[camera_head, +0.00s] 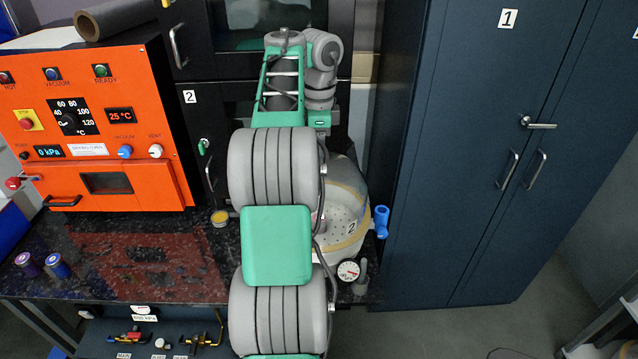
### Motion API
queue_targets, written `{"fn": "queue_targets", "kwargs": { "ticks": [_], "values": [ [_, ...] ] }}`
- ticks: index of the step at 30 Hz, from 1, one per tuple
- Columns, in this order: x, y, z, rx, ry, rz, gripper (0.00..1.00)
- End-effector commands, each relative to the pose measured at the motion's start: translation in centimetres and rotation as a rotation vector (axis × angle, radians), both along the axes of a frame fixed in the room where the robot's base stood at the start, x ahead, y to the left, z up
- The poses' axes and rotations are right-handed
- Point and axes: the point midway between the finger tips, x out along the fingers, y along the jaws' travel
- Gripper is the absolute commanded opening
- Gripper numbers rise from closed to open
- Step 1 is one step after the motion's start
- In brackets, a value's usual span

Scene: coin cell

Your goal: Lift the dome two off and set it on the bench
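Dome two (352,203) is a clear rounded cover with a "2" on its front. It stands at the right end of the dark bench (150,280), over a pale base with a perforated plate. My arm hides its left part. The end of my arm comes down behind my own links, above and behind the dome. My gripper's fingers are hidden there, so I cannot tell whether they touch the dome.
A blue valve (381,221) and a round gauge (348,271) sit beside the dome. An orange vacuum oven (105,130) stands at left. Two small jars (59,266) are on the left of the bench, whose middle is mostly clear. A tall blue cabinet (470,150) borders the right.

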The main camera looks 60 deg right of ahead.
Motion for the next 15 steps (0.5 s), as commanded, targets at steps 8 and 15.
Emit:
{"fn": "queue_targets", "kwargs": {
  "ticks": [8,15],
  "values": [
    [0.00,0.00,0.00,0.000,0.000,0.000,0.00],
    [0.00,0.00,0.00,0.000,0.000,0.000,0.00]
  ]
}}
